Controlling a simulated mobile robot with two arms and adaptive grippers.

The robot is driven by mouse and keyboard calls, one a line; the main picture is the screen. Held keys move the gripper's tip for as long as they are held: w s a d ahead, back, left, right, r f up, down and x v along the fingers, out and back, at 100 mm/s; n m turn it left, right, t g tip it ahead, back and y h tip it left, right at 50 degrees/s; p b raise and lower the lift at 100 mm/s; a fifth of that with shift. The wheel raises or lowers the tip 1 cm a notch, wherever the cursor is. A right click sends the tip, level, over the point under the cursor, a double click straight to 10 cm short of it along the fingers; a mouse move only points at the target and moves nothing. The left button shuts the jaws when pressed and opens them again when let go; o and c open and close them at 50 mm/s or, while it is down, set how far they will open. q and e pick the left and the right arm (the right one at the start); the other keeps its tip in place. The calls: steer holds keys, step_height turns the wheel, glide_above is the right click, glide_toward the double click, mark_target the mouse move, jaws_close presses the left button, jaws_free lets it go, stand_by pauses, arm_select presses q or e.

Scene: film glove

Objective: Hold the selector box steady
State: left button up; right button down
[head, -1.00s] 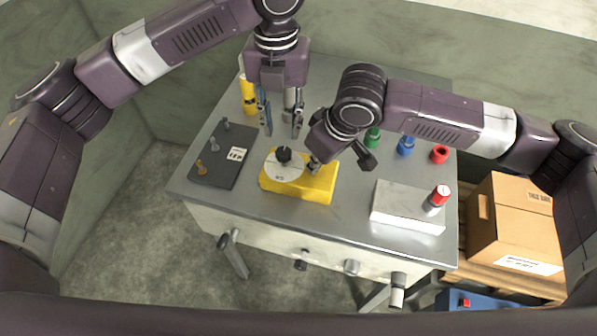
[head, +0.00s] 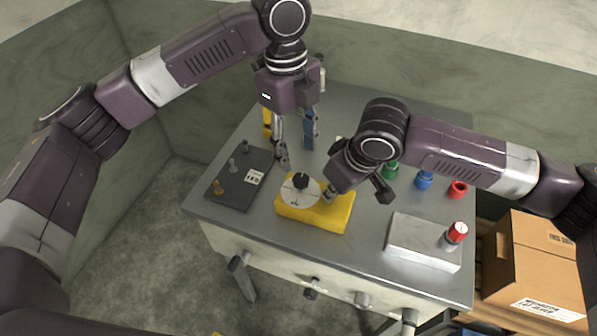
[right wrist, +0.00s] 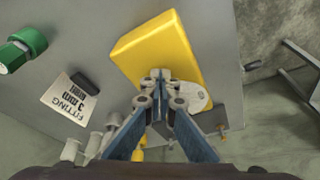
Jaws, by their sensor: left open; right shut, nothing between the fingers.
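The yellow selector box (head: 325,219) lies on the grey table near its front edge. A white dial (head: 290,193) with a black knob (head: 301,181) sits on its left part. My right gripper (head: 328,196) is shut and empty, its tips at the box's top by the dial. In the right wrist view the shut fingertips (right wrist: 160,75) overlap the yellow box (right wrist: 150,46); I cannot tell whether they touch it. My left gripper (head: 296,157) is open and empty, pointing down above the table behind the box.
A dark board with pegs (head: 238,178) lies left of the box. A pale block (head: 420,243) with a red-capped post (head: 457,233) stands to the right. Green (head: 390,170), blue (head: 424,180) and red (head: 457,189) fittings stand behind it. A cardboard box (head: 540,262) is beyond the table's right side.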

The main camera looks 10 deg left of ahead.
mark_target(301, 178)
arm_select(q)
steer(key=n, duration=0.5)
steer(key=shift+a+r+n, duration=0.1)
steer(key=shift+a+n, duration=0.15)
steer(key=shift+n, duration=0.05)
steer(key=f+n+h, duration=0.1)
steer(key=f+n, duration=0.1)
steer(key=n, duration=0.9)
steer(key=f+n+h, duration=0.1)
steer(key=f+n, duration=0.2)
steer(key=n, duration=0.9)
steer(key=f+n+h, duration=0.1)
steer(key=f+n, duration=0.2)
steer(key=n, duration=0.9)
steer(key=shift+d+f+g, duration=0.1)
steer(key=shift+d+g, duration=0.3)
steer(key=c, duration=1.2)
